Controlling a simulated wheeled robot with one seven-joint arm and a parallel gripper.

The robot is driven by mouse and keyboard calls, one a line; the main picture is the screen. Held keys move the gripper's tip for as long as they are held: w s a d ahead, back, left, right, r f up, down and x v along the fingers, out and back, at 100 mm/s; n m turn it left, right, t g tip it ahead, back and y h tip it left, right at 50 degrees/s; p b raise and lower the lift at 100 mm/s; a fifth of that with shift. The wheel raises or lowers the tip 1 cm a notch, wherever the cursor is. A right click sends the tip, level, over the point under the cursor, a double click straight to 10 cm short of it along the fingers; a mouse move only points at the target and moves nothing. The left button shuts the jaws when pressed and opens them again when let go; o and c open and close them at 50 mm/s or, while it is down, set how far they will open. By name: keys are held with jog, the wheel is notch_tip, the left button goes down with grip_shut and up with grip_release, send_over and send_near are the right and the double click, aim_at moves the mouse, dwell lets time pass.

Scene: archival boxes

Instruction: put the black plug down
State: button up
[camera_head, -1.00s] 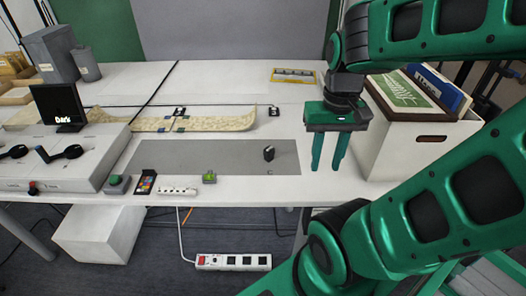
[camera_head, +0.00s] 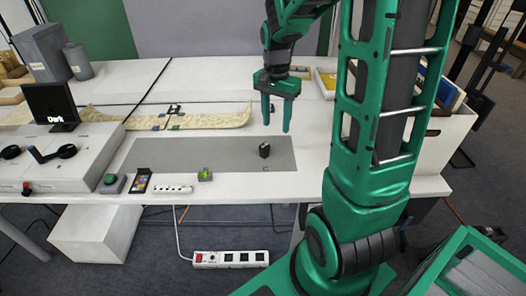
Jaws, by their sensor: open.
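The black plug (camera_head: 264,151) is a small dark block standing on the grey mat (camera_head: 225,154), near the mat's right end. My gripper (camera_head: 276,117) is open, with its green fingers pointing down. It hangs above and slightly behind the plug in the picture, with nothing between the fingers. The fingertips look apart from the plug.
A long beige strip (camera_head: 215,120) lies behind the mat. A white power strip (camera_head: 173,189), a green item (camera_head: 205,174) and a colour card (camera_head: 139,181) lie along the front edge. A white box (camera_head: 440,140) stands at the right, partly hidden by my arm.

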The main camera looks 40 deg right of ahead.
jog(key=m, duration=0.2)
send_over(264, 145)
notch_tip(264, 145, down, 3)
notch_tip(264, 145, down, 11)
jog(key=shift+f, duration=0.15)
grip_shut()
